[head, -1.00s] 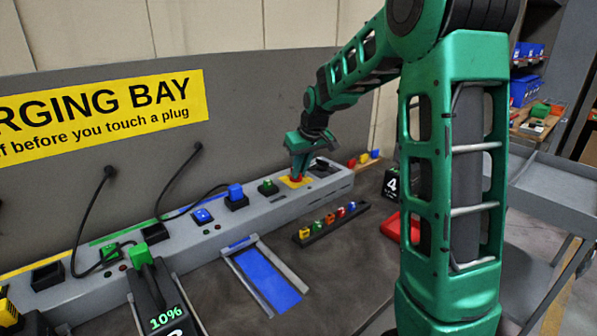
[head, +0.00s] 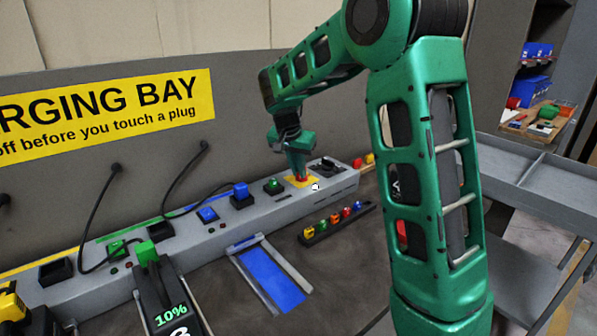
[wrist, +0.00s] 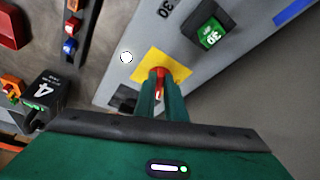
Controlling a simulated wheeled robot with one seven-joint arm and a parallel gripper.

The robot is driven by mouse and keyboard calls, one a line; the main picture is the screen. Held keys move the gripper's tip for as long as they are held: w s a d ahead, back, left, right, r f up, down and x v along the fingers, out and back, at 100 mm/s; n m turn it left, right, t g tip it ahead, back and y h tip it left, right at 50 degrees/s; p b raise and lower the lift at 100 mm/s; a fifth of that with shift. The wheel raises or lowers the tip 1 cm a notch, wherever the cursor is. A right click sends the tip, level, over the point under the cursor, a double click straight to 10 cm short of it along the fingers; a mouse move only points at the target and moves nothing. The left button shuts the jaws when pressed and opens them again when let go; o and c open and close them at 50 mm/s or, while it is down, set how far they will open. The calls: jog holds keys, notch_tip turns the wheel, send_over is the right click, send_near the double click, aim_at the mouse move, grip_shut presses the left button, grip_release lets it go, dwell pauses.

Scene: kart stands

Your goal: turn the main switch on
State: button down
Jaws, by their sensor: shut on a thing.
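The main switch is a red knob (head: 302,179) on a yellow plate (head: 290,182), near the right end of the long grey charging strip. In the wrist view the knob (wrist: 159,71) sits between my fingertips on the yellow plate (wrist: 147,57). My gripper (head: 299,174) points down and is shut on the knob; its fingers (wrist: 159,79) hide much of it, so its exact angle is hard to read. A small round lamp (head: 315,187) beside the plate shows white, also in the wrist view (wrist: 127,57).
A green plug (head: 273,185) and a blue plug (head: 241,194) stand on the strip to the left. A dark rack of small coloured pieces (head: 336,222) lies in front. A blue-floored tray (head: 270,278) and a 10% battery (head: 167,300) are nearer.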

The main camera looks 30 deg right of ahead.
jog(key=m, duration=0.1)
jog(key=m+g, duration=0.1)
jog(key=m, duration=0.1)
jog(key=w+m, duration=0.1)
jog(key=m, duration=0.1)
jog(key=shift+a+g+h, duration=0.3)
jog(key=shift+a+g, duration=0.1)
jog(key=shift+w, duration=0.1)
jog(key=c, duration=1.8)
grip_release()
jog(key=shift+m, duration=0.3)
jog(key=v, duration=1)
jog(key=shift+w+a+r, duration=0.15)
jog(key=shift+a+r, duration=0.05)
jog(key=shift+r, duration=0.15)
